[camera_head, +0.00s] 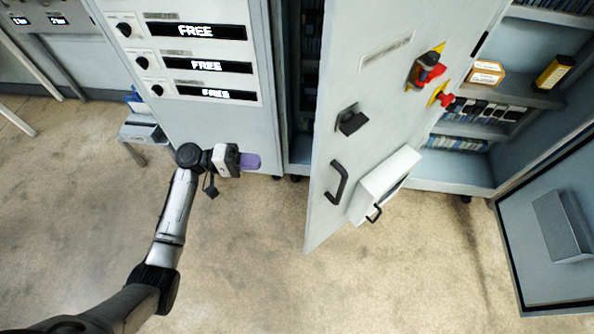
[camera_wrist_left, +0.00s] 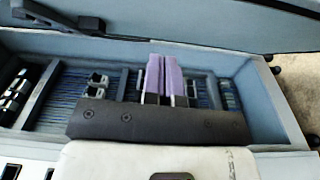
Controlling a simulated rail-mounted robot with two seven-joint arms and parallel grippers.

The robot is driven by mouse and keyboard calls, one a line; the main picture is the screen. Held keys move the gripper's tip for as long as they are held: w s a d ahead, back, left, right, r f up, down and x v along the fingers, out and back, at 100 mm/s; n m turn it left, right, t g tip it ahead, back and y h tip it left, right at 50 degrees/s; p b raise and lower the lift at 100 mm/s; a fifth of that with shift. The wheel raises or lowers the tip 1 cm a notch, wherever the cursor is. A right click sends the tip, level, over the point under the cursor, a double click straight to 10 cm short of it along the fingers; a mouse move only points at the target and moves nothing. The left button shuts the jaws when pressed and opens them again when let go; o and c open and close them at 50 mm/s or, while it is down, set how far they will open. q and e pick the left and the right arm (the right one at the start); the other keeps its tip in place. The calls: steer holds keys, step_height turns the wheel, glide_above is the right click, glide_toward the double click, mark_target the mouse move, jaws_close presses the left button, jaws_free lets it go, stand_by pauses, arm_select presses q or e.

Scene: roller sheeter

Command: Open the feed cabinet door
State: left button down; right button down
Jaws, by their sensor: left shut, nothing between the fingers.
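The feed cabinet door (camera_head: 385,120) is a light grey panel. It stands swung out at an angle, with a dark gap on its left showing the cabinet interior (camera_head: 303,120). It carries a black handle (camera_head: 338,182), a black latch (camera_head: 351,120) and red switches. My left gripper (camera_head: 250,161) is shut and empty, left of the door and apart from its handle, in front of the lower cabinet front. In the left wrist view its purple fingers (camera_wrist_left: 165,78) are together before the open interior with blue cables (camera_wrist_left: 70,95). My right gripper is not in view.
A white document box (camera_head: 385,185) sticks out from the door. The neighbouring cabinet (camera_head: 250,120) has panels reading FREE. On the right are open shelves (camera_head: 530,97) and another open door (camera_head: 550,280). The floor (camera_head: 250,270) in front is clear.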

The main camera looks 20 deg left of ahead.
arm_select(q)
steer(key=d+g+b, duration=0.1)
steer(key=d, duration=1.2)
steer(key=shift+d+f, duration=0.2)
steer(key=shift+d, duration=0.1)
